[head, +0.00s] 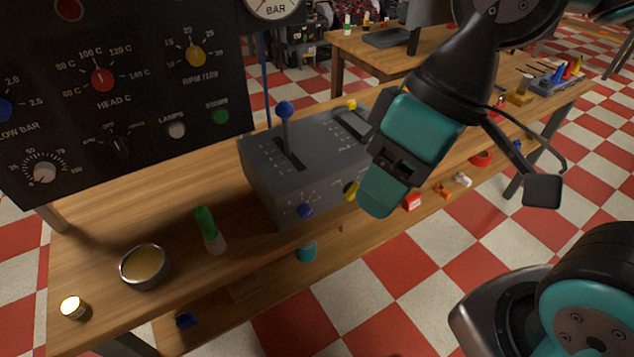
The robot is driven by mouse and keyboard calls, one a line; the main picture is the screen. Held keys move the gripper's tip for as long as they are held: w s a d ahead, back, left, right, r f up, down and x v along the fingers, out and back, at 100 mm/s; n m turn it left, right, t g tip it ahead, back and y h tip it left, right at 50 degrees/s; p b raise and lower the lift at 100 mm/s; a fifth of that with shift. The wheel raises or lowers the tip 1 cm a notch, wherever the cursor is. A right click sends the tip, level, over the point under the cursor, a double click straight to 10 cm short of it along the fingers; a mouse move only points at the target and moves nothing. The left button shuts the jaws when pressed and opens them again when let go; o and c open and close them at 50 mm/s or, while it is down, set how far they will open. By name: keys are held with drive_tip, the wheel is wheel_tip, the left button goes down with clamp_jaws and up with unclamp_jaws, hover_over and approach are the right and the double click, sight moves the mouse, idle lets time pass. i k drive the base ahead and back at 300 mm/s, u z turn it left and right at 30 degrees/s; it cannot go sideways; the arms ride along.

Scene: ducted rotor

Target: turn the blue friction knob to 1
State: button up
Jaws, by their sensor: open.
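The blue friction knob (306,211) is small and sits on the front face of a grey control box (262,190), with small marks around it. I cannot read which mark it points to. A lever with a blue ball top (284,108) stands in a slot on top of the box. My gripper (378,196), black and teal, is open. In the picture it is to the right of the knob, apart from it, and hides the right end of the box. A yellow knob (351,190) shows beside it. The space between the fingers is mostly hidden.
A dark gauge panel (120,90) stands at left. A green-topped bottle (209,231), a metal bowl (143,267) and a small candle-like item (73,307) are on the wooden bench (110,228). Several small parts lie beyond my gripper.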

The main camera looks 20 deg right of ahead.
sight(305, 211)
drive_tip(key=z, duration=1.05)
drive_tip(key=k, duration=0.8)
drive_tip(key=u, duration=0.95)
